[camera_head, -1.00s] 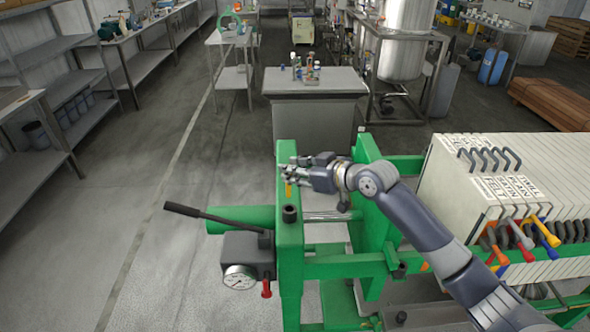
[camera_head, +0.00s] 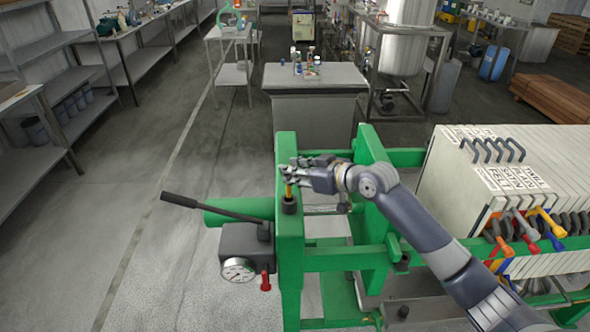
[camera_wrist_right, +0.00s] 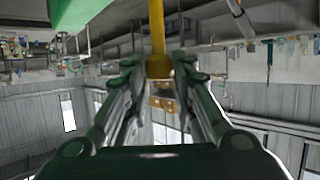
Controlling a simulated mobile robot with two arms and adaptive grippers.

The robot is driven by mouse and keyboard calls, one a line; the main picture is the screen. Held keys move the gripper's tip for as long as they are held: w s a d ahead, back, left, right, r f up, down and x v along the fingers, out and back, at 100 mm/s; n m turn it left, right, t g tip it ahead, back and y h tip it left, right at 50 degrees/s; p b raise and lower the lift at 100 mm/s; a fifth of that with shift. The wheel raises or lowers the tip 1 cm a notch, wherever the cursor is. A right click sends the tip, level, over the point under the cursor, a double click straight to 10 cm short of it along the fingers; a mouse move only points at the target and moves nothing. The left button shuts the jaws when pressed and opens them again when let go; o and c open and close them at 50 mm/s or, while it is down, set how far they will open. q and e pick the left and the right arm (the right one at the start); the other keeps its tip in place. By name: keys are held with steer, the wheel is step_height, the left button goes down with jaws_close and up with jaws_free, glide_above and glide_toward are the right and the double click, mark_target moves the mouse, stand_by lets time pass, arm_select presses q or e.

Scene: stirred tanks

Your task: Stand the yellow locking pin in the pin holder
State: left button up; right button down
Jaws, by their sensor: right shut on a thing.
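My right gripper (camera_head: 290,175) is shut on the yellow locking pin (camera_head: 288,190), which hangs upright below the fingertips. In the right wrist view the yellow pin (camera_wrist_right: 157,30) shows between the two fingers (camera_wrist_right: 160,78). The pin's lower end is at the holder's mouth in the head view. I cannot tell whether it is inside or just above or behind the rim. My left gripper is out of view.
The green frame (camera_head: 289,250) carries a black lever (camera_head: 210,207) and a pressure gauge (camera_head: 238,269) at its left. White filter plates with coloured handles (camera_head: 530,225) stand at the right. A grey bench (camera_head: 315,82) with bottles is behind.

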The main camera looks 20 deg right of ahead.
steer(key=shift+f+b, duration=1.1)
steer(key=shift+f, duration=0.85)
steer(key=c, duration=1.3)
jaws_free()
steer(key=v, duration=1.2)
